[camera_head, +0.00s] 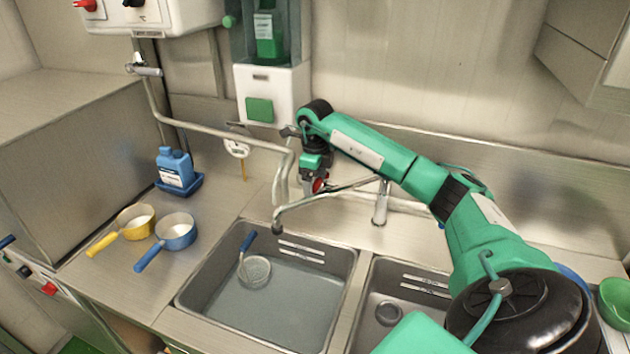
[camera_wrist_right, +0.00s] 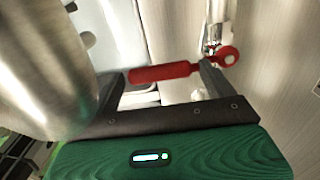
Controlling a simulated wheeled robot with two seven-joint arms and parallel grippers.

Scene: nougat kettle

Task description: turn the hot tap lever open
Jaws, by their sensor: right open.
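The red hot tap lever (camera_wrist_right: 165,73) lies across the mouth of my right gripper (camera_wrist_right: 158,82) in the right wrist view, its round pivot end just past the right finger. The jaws are open; I cannot tell whether a finger touches the lever. In the head view my right gripper (camera_head: 314,176) points down behind the sink, with a bit of red (camera_head: 319,186) showing at its jaws. The gripper hides most of the lever there. The tap's spout (camera_head: 325,193) reaches over the left basin. My left gripper is not in view.
The left basin (camera_head: 190,292) holds water and a blue-handled strainer (camera_head: 255,272). Yellow (camera_head: 136,222) and blue (camera_head: 176,231) pans and a blue bottle (camera_head: 175,168) stand left. A dispenser (camera_head: 270,85) and pipe (camera_head: 215,131) are close behind. A large metal surface (camera_wrist_right: 45,65) is near the wrist camera.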

